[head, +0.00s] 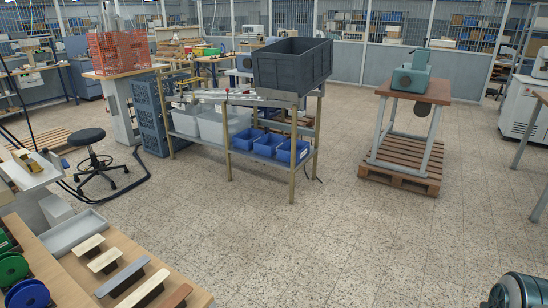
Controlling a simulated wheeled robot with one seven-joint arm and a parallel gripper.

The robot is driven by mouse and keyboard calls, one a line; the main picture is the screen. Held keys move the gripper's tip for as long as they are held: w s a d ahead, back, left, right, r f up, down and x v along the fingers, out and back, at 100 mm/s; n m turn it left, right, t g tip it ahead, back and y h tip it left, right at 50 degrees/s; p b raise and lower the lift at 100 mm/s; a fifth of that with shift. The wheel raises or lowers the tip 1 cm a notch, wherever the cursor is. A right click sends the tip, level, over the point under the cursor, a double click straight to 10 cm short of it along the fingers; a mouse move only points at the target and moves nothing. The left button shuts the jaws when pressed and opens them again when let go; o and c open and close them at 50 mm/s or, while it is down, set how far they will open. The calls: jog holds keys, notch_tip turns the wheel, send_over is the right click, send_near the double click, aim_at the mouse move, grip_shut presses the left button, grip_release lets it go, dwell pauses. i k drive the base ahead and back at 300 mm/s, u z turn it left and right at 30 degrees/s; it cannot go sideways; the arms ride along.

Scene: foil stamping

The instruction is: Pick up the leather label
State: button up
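I cannot pick out the leather label for certain. Several flat pieces on small stands lie on the wooden table (128,256) at the bottom left: a cream piece (89,245), another cream piece (104,260), a grey piece (122,277), a pale piece (144,289) and a brown piece (177,297). The brown piece is closest to leather in colour, and the lower frame edge is near it. My gripper is not in view.
Green spools (13,268) and a grey tray (75,233) are on the same table. A black stool (87,137) stands beyond it. A rack with a dark crate (292,66) and a green machine (411,76) on a table stand farther back. The speckled floor (300,245) is clear.

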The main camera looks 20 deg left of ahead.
aim_at(97, 265)
jog(key=u, duration=0.25)
jog(key=i, duration=1.6)
jog(key=u, duration=1.2)
jog(key=i, duration=1)
jog(key=u, duration=1.65)
jog(key=i, duration=0.6)
jog(key=u, duration=0.4)
